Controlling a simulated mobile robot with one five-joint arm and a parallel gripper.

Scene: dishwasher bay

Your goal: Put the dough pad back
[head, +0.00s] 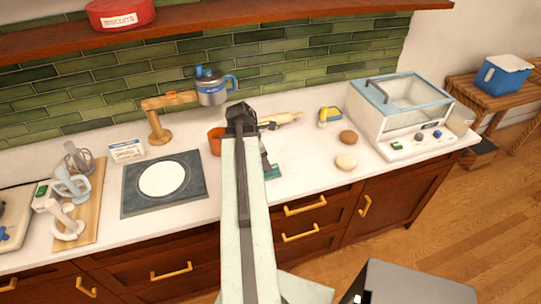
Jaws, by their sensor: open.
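A dark grey square pad (197,182), which looks like the dough pad, lies flat on the white counter left of centre. A white round disc (163,180) shows in its middle; I cannot tell whether it is printed on or lies on top. My gripper (241,112) is at the end of my raised arm, right of the pad and apart from it. The jaws are open, small and dark in this view, and nothing shows between them. My arm hides part of the counter behind it.
A wooden stand (158,128) holds a grey and blue pot (211,88) behind the pad. A small white card (126,151) and a board (92,215) with whisk and mixers are left. An orange pot (215,141), rolling pin (285,118) and glass-topped box (400,105) are right.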

